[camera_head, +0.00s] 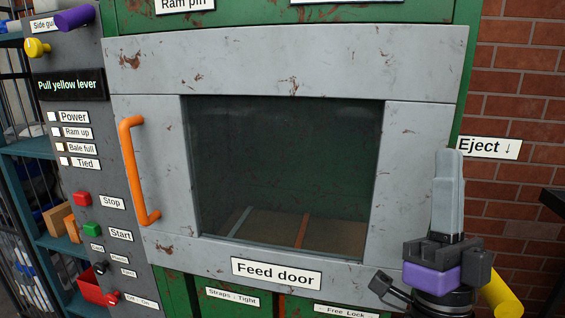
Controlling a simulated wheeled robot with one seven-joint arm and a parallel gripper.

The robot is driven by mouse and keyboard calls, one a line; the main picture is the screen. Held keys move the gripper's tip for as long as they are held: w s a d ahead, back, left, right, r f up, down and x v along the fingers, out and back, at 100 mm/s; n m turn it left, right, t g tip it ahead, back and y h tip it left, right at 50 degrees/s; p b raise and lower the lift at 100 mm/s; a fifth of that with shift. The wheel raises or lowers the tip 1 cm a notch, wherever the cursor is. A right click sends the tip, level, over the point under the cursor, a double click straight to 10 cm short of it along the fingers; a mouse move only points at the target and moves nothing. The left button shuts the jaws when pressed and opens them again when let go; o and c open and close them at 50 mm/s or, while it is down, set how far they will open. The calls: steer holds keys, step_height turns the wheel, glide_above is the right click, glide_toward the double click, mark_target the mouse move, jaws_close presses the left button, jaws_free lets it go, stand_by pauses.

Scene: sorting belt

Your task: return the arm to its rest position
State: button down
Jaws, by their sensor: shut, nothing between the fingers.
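My gripper (449,160) stands at the lower right of the head view, pointing upward in the picture, with its grey fingers together and nothing between them. It shows in front of the right edge of the grey feed door (420,130), below and left of the "Eject" label (487,147). A purple band and a black mount show below the fingers. Whether the gripper touches the door cannot be told. The feed door looks shut, with an orange handle (132,170) on its left side and a dark window.
A control panel on the left has a yellow knob (37,48), a purple knob (74,18), a red stop button (82,198) and a green start button (92,229). Its display (69,85) reads "Pull yellow lever". A yellow cylinder (501,295) is beside my gripper. A brick wall (530,80) stands behind.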

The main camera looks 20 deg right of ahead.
steer(key=s+a+f+n+g+y, duration=0.1)
steer(key=a+f+n+g+y, duration=0.1)
steer(key=f+n+y, duration=0.45)
steer(key=s+a+f+n+g+y, duration=0.1)
steer(key=s+a+f+n+y, duration=0.15)
steer(key=f, duration=0.65)
steer(key=a+f+n+g+y, duration=0.25)
steer(key=f+n+y, duration=0.2)
steer(key=f, duration=0.35)
steer(key=s+a+f+g, duration=0.2)
steer(key=s+f+g, duration=0.2)
steer(key=s+f, duration=0.3)
steer(key=s+a+f+g, duration=0.2)
steer(key=s+f, duration=0.6)
steer(key=s, duration=0.4)
steer(key=shift+s+g+y, duration=0.25)
steer(key=shift+g+y, duration=0.1)
steer(key=shift+g, duration=0.5)
steer(key=c, duration=2.1)
jaws_free()
